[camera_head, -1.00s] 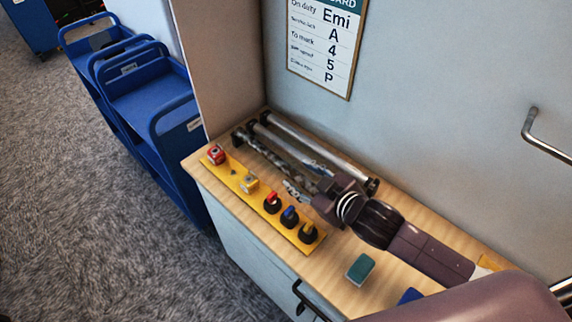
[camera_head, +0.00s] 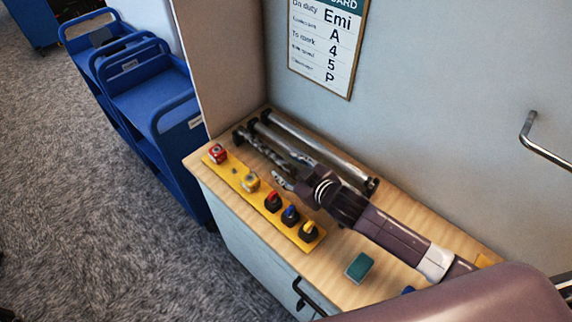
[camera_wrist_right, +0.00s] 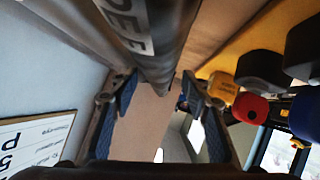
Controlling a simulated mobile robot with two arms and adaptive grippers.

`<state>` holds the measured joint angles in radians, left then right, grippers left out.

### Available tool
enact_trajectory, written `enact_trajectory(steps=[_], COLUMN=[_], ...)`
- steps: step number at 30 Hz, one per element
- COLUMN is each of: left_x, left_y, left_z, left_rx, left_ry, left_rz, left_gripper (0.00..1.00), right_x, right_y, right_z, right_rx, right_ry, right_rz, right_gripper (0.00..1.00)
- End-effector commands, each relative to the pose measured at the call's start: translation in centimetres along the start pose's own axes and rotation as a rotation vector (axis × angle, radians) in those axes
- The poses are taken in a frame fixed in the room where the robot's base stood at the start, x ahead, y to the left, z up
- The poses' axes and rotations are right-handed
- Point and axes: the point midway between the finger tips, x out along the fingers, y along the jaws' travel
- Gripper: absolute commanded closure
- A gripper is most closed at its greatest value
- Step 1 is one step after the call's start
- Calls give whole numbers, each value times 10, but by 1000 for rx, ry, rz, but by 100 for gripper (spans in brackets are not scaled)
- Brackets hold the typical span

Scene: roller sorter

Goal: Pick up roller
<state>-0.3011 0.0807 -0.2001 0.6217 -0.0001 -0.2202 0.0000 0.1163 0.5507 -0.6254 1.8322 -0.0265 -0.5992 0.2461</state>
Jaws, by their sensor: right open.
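Two long grey rollers lie side by side on the wooden counter. The back roller (camera_head: 318,145) runs along the wall side. The front roller (camera_head: 262,148) is partly hidden behind my right gripper (camera_head: 294,170). My right gripper is open, with its fingers low over the front roller's near part. In the right wrist view, a dark grey roller (camera_wrist_right: 150,45) with pale lettering comes down between the two spread fingers of the gripper (camera_wrist_right: 155,92). I cannot tell whether the fingers touch it. My left gripper is not in view.
A yellow strip (camera_head: 235,172) with a red button and several coloured knobs runs along the counter's front edge. A green block (camera_head: 359,267) lies nearer me. Blue carts (camera_head: 150,100) stand to the left. A notice board (camera_head: 325,45) hangs on the wall.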

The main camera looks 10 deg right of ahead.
Motion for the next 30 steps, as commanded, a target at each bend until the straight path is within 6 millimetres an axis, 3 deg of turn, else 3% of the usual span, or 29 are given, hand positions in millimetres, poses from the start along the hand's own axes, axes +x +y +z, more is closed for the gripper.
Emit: enact_trajectory(steps=[5, 17, 30], left_x=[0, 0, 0], left_y=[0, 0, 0], left_z=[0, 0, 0], left_rx=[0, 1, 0], left_ry=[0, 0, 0], left_rz=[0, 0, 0], left_gripper=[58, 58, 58], right_x=[0, 0, 0], right_y=[0, 0, 2], right_z=[0, 0, -3], right_rx=[0, 0, 0], right_ry=[0, 0, 5], right_rz=[0, 0, 2], right_gripper=[57, 100, 100])
